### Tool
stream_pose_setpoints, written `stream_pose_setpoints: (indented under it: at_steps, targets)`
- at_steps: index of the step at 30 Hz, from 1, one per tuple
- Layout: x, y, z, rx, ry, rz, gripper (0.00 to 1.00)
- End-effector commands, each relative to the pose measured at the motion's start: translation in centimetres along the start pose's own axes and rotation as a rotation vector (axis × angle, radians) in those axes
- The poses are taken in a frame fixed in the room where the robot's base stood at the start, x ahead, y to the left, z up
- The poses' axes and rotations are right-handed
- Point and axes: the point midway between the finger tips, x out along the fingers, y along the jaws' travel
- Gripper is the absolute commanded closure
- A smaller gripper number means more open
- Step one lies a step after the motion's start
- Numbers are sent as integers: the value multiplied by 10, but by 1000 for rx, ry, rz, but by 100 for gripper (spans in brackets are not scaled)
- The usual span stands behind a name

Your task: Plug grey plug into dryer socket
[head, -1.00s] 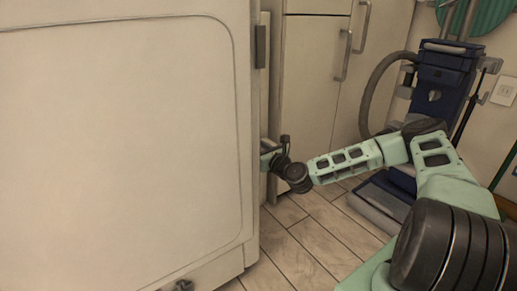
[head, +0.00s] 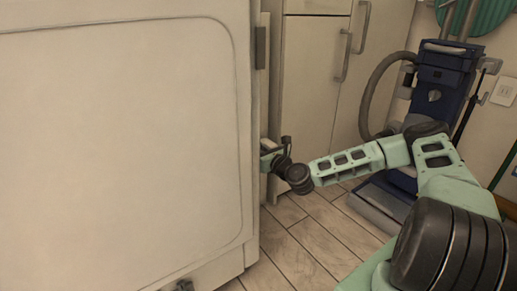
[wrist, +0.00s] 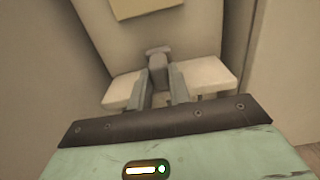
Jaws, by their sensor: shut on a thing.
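The large white appliance, apparently the dryer (head: 120,150), fills the left of the head view. My gripper (wrist: 160,84) reaches around behind its right edge, so the head view shows only a little of the hand. In the wrist view my gripper is shut on a small grey plug (wrist: 157,70) held between the two fingers. A paler grey piece sits at the plug's far end, in front of a light panel. I cannot tell whether it is the socket or part of the plug, or whether the plug touches the panel.
A white cabinet (head: 308,90) with long handles stands close behind the dryer, leaving a narrow gap. A blue vacuum cleaner (head: 440,85) stands beyond my arm at the right. A wall outlet (head: 504,92) is at the far right. Tiled floor (head: 305,235) is clear before the cabinet.

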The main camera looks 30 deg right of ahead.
Motion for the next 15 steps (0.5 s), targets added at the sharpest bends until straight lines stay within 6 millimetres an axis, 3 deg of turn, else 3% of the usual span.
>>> stream_pose_setpoints:
  at_steps: [15]
  targets:
    - [-40, -1, 11, 1, 1, -1, 100]
